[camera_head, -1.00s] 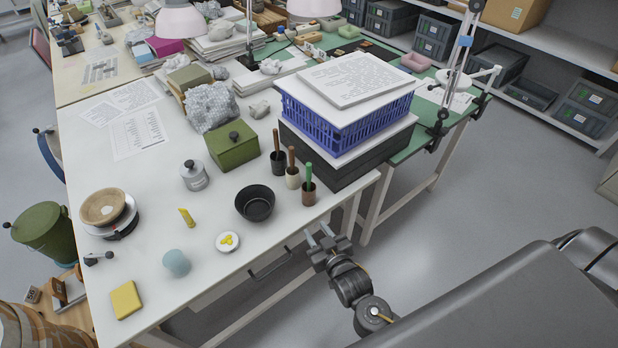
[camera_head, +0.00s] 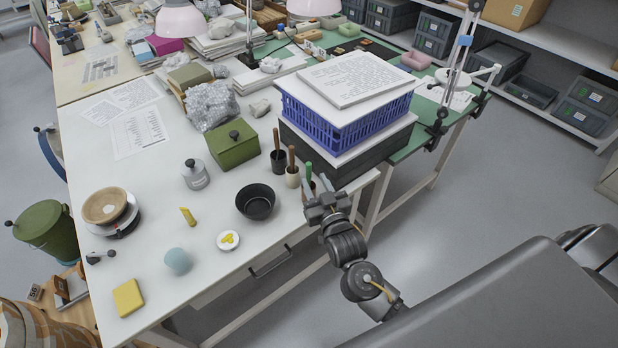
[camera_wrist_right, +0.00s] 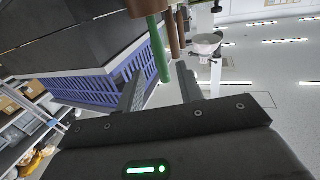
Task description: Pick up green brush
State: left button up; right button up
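The green brush (camera_head: 308,172) stands upright by its green handle in a brown cup (camera_head: 304,191) near the table's front right edge. The gripper partly hides the cup in the head view. My right gripper (camera_head: 316,187) is open, at the handle. In the right wrist view, which looks upside down, the green handle (camera_wrist_right: 158,52) comes out of the brown cup (camera_wrist_right: 144,8) and its end lies between the spread fingers (camera_wrist_right: 161,78). I cannot tell whether a finger touches it. My left gripper is not in view.
Two more brown-handled tools stand in a white cup (camera_head: 292,179) and a dark cup (camera_head: 278,161) beside the brush. A blue basket (camera_head: 345,125) on dark boxes stands close behind. A black bowl (camera_head: 255,203) sits to the left.

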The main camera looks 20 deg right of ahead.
aim_at(310, 172)
jog(key=w, duration=0.1)
jog(key=w+p, duration=0.1)
jog(key=w, duration=0.2)
jog(key=shift+w+r+p, duration=0.3)
jog(key=shift+w+f, duration=0.1)
jog(key=shift+w, duration=0.15)
jog(key=shift+c, duration=0.4)
grip_shut()
